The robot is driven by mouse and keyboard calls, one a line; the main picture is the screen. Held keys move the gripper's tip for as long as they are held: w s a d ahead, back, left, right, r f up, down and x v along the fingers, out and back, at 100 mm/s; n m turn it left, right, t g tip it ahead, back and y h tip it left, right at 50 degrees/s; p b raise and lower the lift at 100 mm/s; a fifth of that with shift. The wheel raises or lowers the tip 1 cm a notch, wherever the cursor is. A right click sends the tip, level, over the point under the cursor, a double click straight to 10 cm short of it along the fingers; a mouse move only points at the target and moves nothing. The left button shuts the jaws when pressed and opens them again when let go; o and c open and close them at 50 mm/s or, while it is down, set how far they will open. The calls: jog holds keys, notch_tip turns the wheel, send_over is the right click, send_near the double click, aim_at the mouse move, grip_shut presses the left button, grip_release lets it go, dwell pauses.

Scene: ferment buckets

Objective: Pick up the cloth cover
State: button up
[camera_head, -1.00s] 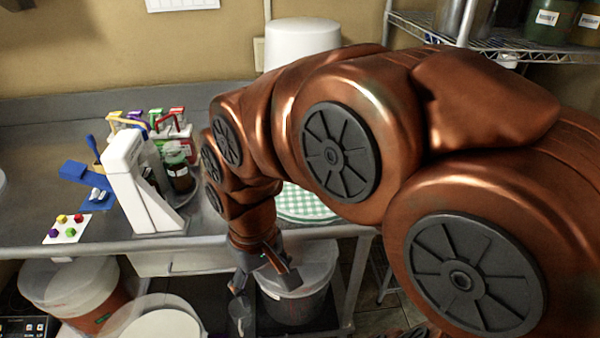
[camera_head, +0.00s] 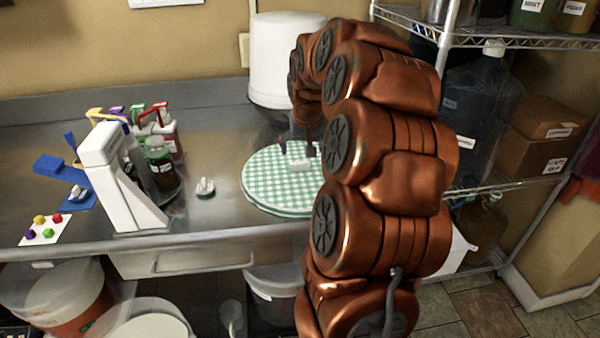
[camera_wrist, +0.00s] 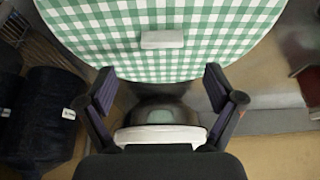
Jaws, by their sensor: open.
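The cloth cover (camera_head: 262,182) is a round green-and-white checked disc on the steel counter, with a small pale block-like grip (camera_head: 299,165) on top. In the wrist view the cloth cover (camera_wrist: 110,60) fills the upper part and the pale grip (camera_wrist: 162,39) lies ahead of the fingertips, near the middle. My gripper (camera_head: 297,151) is open and empty, over the far part of the cover, close to the grip. In the wrist view my gripper (camera_wrist: 159,76) has its two fingers spread wide. My arm hides the cover's right side in the head view.
A white bucket (camera_head: 285,60) stands at the back, behind my gripper. A white device (camera_head: 118,178), bottles and coloured clips stand to the left. A small pale item (camera_head: 205,187) lies left of the cover. A wire shelf (camera_head: 500,40) holds a large jug (camera_head: 482,110) at right.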

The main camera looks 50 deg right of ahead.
aim_at(300, 163)
jog(key=shift+p+x, duration=1)
jog(key=shift+x, duration=2.75)
jog(key=shift+a, duration=0.2)
jog(key=c, duration=1.3)
jog(key=shift+r, duration=0.1)
